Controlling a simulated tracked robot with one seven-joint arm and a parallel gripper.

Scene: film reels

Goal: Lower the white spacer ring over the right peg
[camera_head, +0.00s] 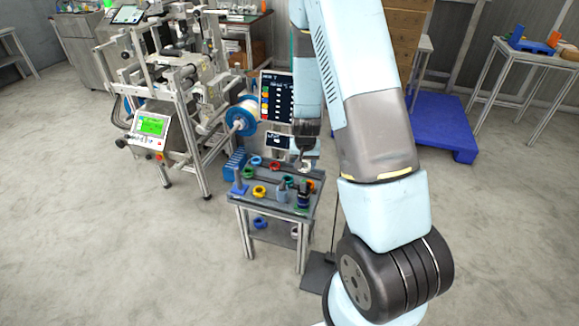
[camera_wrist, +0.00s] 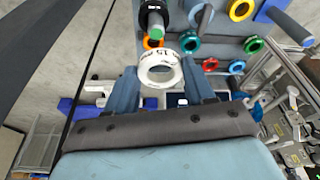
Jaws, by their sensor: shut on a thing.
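The white spacer ring (camera_wrist: 143,76), with dark print on its rim, sits between the two fingertips of my gripper (camera_wrist: 161,84) in the wrist view. In the head view, my gripper (camera_head: 305,158) holds the ring (camera_head: 305,168) above the worktable, towards its right side. The right peg (camera_head: 303,186) has a green tip and dark parts stacked around it. In the wrist view its green tip (camera_wrist: 154,33) shows just beyond the ring. The ring looks apart from the peg and above it; their exact alignment is unclear.
The worktable (camera_head: 251,205) bears several coloured rings, a grey middle peg (camera_head: 282,191) and a blue-based left peg (camera_head: 237,184). A sign board (camera_head: 276,97) rises behind, and a reel machine (camera_head: 185,100) stands left.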

